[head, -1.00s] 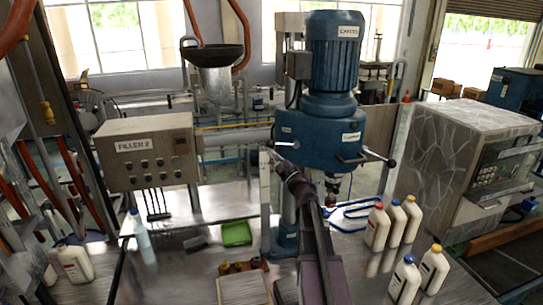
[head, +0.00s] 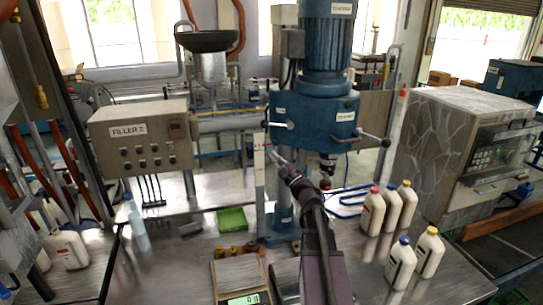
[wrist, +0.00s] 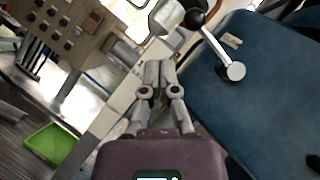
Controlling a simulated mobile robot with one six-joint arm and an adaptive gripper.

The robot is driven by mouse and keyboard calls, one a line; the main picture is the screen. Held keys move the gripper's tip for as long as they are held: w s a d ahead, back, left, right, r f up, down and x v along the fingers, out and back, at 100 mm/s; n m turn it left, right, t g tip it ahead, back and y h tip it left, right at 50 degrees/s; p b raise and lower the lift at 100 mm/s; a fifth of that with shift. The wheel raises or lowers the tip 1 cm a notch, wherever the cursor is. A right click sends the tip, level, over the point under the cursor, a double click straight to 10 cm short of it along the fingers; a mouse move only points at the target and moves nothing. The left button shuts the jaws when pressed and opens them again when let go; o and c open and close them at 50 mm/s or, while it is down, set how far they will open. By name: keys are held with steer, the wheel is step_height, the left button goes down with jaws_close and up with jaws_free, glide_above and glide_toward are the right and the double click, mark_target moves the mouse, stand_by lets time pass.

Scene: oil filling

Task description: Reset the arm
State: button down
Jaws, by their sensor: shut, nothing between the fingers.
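My gripper (head: 278,158) reaches up from the front of the bench toward the blue drill press (head: 313,108). In the wrist view my gripper (wrist: 158,66) is shut, its fingers together with nothing between them. Behind the fingers is a pale upright post (wrist: 118,112), and the press's blue body (wrist: 250,90) fills the right side. I cannot tell whether the fingertips touch the post. A ball-ended lever (wrist: 214,45) of the press is close to the fingertips on the right.
White bottles (head: 388,215) stand to the right of my arm. A scale (head: 243,300), a green tray (head: 232,219) and small brown containers (head: 240,250) lie left of it. The FILLER 2 control box (head: 142,138) stands at the left.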

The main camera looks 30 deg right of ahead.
steer(key=shift+s+f, duration=0.25)
steer(key=shift+s, duration=0.15)
stand_by(0.3)
steer(key=s+a+f+n+g+y+b, duration=0.1)
steer(key=a+f+n+g+y, duration=0.1)
steer(key=a+f+n+g, duration=0.45)
steer(key=s+a+f+n+g+y, duration=0.1)
steer(key=a+f+n+g+y, duration=0.2)
steer(key=a, duration=0.6)
steer(key=s+a+f+n+g+y+b, duration=0.1)
steer(key=a+f+n+g, duration=0.2)
steer(key=a+f+n, duration=0.4)
steer(key=s+a+f+n+g+h, duration=0.2)
steer(key=s+f+n+g+h, duration=0.2)
steer(key=s+f+g+h, duration=0.1)
steer(key=s+a+f+n+g+h+b, duration=0.1)
steer(key=s+a+f+n+g+h, duration=0.1)
steer(key=s+f+n+g+h, duration=0.2)
steer(key=shift+s+a+f+g+h, duration=0.45)
steer(key=shift+s+f+h, duration=0.25)
steer(key=shift+s+f, duration=1.6)
